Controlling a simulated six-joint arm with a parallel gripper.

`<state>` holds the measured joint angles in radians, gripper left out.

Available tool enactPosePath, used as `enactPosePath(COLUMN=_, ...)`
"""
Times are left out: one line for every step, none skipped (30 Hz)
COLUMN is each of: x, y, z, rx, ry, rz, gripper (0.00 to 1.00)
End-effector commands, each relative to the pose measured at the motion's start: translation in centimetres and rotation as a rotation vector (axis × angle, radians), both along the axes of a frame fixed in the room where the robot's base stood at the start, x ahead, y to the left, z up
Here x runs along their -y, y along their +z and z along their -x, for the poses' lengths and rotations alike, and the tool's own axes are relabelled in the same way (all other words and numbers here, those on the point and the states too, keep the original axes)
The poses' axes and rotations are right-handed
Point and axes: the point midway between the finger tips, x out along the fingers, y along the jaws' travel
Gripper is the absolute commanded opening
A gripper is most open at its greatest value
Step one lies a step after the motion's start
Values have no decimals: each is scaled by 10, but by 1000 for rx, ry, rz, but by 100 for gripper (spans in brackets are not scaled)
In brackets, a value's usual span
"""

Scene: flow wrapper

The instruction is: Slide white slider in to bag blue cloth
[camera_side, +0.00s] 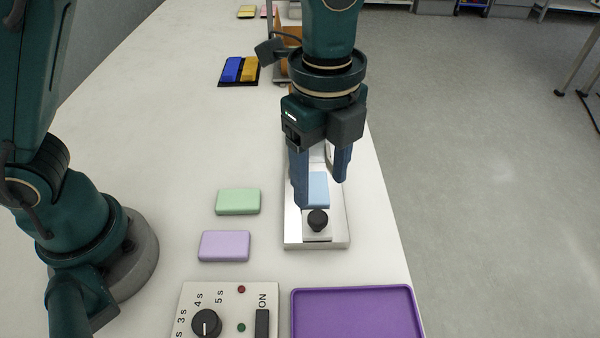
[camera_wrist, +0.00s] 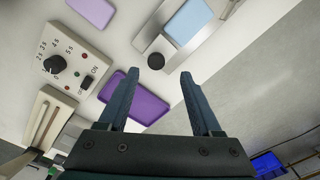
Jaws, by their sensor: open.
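A white slider (camera_side: 317,237) with a black knob (camera_side: 317,220) sits at the near end of a metal tray (camera_side: 336,241). The black knob also shows in the wrist view (camera_wrist: 156,61). A folded light blue cloth (camera_side: 318,188) lies on the tray just beyond the slider; it also shows in the wrist view (camera_wrist: 188,22). My gripper (camera_side: 321,194) is open and empty, pointing down above the tray. Its left finger hides part of the tray and cloth in the side view. In the wrist view the fingertips (camera_wrist: 157,78) lie either side of the view below the knob, with nothing between them.
A green cloth (camera_side: 238,201) and a lilac cloth (camera_side: 224,246) lie left of the tray. A control box (camera_side: 222,310) with a dial and an ON switch and a purple tray (camera_side: 355,312) stand in front. The table's right edge runs close to the metal tray. A blue and yellow pair (camera_side: 240,69) lies farther back.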

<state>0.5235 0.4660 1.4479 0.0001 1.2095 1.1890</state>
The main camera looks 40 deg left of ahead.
Motion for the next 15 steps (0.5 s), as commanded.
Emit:
enactPosePath(x=2, y=-6, z=3, rx=-15, ry=-10, rz=-8, gripper=66)
enactPosePath(x=3, y=-8, z=5, rx=-19, ry=-15, rz=-11, gripper=66)
enactPosePath(x=4, y=-11, z=6, rx=-20, ry=-19, rz=-11, gripper=66)
enactPosePath(x=4, y=-14, z=6, rx=-19, ry=-19, rz=-11, gripper=66)
enactPosePath(x=4, y=-17, z=6, rx=-20, ry=-19, rz=-12, gripper=66)
enactPosePath(x=4, y=-22, z=6, rx=-20, ry=-18, rz=-12, gripper=66)
enactPosePath(x=3, y=-26, z=6, rx=-21, ry=-17, rz=-12, gripper=66)
enactPosePath(x=3, y=-30, z=6, rx=-21, ry=-17, rz=-12, gripper=66)
enactPosePath(x=3, y=-35, z=6, rx=-20, ry=-17, rz=-12, gripper=66)
enactPosePath(x=3, y=-39, z=6, rx=-20, ry=-16, rz=-12, gripper=66)
enactPosePath(x=3, y=-43, z=6, rx=-20, ry=-16, rz=-12, gripper=66)
enactPosePath(x=3, y=-47, z=6, rx=-20, ry=-16, rz=-12, gripper=66)
enactPosePath(x=3, y=-49, z=6, rx=-19, ry=-16, rz=-11, gripper=66)
enactPosePath(x=3, y=-52, z=6, rx=-19, ry=-16, rz=-11, gripper=66)
enactPosePath(x=3, y=-54, z=6, rx=-18, ry=-16, rz=-11, gripper=66)
